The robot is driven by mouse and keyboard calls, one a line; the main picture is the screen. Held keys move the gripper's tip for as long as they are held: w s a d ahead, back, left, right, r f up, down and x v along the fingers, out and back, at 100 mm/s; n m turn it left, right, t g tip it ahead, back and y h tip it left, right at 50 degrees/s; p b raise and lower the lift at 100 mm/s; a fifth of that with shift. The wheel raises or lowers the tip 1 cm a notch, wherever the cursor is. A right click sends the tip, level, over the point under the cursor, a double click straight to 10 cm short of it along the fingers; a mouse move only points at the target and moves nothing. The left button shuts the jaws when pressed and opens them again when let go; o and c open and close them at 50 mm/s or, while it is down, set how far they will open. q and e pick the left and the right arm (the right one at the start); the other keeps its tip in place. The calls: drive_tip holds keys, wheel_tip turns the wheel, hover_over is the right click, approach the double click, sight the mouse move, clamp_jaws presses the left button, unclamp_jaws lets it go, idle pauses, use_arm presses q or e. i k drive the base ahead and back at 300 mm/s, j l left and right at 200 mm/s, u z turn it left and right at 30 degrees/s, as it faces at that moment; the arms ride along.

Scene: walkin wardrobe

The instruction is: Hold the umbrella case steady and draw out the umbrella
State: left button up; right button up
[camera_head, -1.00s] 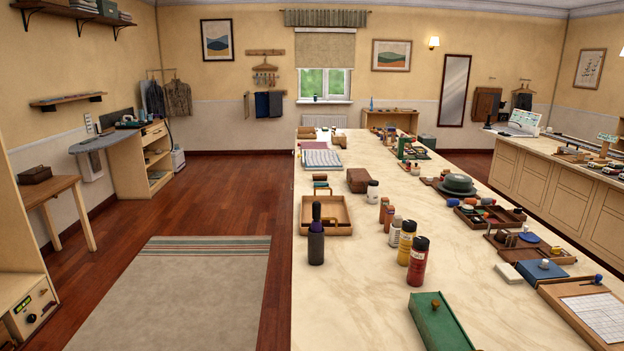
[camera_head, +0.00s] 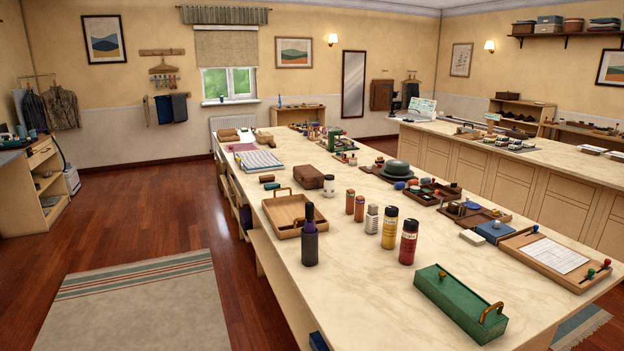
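A dark purple upright cylinder with a narrower black top (camera_head: 310,238) stands near the left edge of the long pale table (camera_head: 345,270). It looks like the umbrella case with the umbrella's handle sticking out of its top; the rest of the umbrella is hidden inside. Neither of my grippers is in view, and nothing touches the case.
A wooden tray (camera_head: 275,228) stands just behind the case. Red (camera_head: 408,242) and yellow (camera_head: 390,228) bottles stand to its right, and a green box with a brass handle (camera_head: 460,300) lies at front right. Bare tabletop surrounds the case's front. A rug (camera_head: 140,305) lies on the floor at left.

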sight(309, 228)
drive_tip(key=i+j+z, duration=0.15)
drive_tip(key=j, duration=0.2)
drive_tip(key=i+j+z, duration=0.2)
drive_tip(key=j, duration=0.2)
drive_tip(key=j+z, duration=0.15)
drive_tip(key=j, duration=0.2)
drive_tip(key=j+z, duration=0.15)
drive_tip(key=j, duration=0.3)
drive_tip(key=i+j+z, duration=0.15)
drive_tip(key=j, duration=0.15)
drive_tip(key=i+j+z, duration=0.25)
drive_tip(key=j, duration=0.4)
drive_tip(key=i+j+z, duration=0.1)
drive_tip(key=j, duration=0.25)
drive_tip(key=i+j+z, duration=0.15)
drive_tip(key=j, duration=0.2)
drive_tip(key=i+j+z, duration=0.1)
drive_tip(key=j, duration=0.25)
drive_tip(key=i, duration=0.05)
